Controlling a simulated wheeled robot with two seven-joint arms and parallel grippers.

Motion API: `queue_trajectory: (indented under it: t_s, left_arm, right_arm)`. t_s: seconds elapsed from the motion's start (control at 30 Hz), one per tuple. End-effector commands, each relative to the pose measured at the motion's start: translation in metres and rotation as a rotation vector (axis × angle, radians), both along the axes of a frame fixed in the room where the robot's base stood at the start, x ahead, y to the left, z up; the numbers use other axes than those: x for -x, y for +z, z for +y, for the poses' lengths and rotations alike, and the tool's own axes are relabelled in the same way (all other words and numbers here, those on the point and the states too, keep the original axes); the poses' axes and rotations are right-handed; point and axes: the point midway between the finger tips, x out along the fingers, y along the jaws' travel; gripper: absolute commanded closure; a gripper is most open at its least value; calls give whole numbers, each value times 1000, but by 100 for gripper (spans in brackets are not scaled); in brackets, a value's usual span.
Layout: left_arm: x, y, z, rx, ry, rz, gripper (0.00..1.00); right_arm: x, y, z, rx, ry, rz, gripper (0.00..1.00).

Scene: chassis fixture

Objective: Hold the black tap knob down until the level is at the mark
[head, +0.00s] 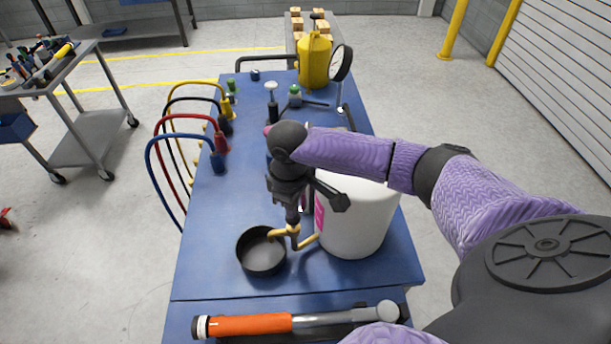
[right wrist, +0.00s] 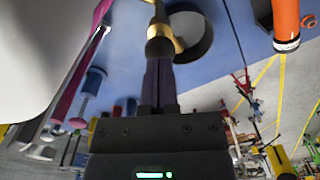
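The brass tap (head: 295,236) sticks out low from the white bucket (head: 352,222), which has a magenta label. A black pan (head: 262,252) stands under its spout; its inside looks dark, and I cannot make out a level or mark. My right gripper (head: 292,216) points down over the tap. In the right wrist view its fingers (right wrist: 160,100) are together, with their tips at the dark tap knob (right wrist: 160,47), apparently touching its top. The fingers hide part of the knob, and I cannot tell how far down it is. My left gripper is out of view.
An orange-and-black tool (head: 250,326) lies at the table's near edge. Coloured hoses (head: 185,135) arch along the left side. A yellow can (head: 314,62) and a gauge (head: 341,64) stand at the back. The blue table (head: 215,235) is bare left of the pan.

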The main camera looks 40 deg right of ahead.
Motion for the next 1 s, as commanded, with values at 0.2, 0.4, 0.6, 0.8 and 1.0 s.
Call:
queue_trajectory:
  t_s: [0.2, 0.4, 0.6, 0.8, 1.0]
  left_arm:
    - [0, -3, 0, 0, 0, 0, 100]
    - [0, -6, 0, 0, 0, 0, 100]
    - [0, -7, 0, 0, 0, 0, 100]
    - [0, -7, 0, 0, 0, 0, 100]
    - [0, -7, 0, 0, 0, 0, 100]
  right_arm:
    - [0, -7, 0, -1, 0, 0, 100]
    - [0, -13, 0, -1, 0, 0, 100]
    - [0, -15, 0, 0, 1, 0, 100]
    - [0, -15, 0, 0, 0, 1, 100]
    - [0, -15, 0, 0, 0, 1, 100]
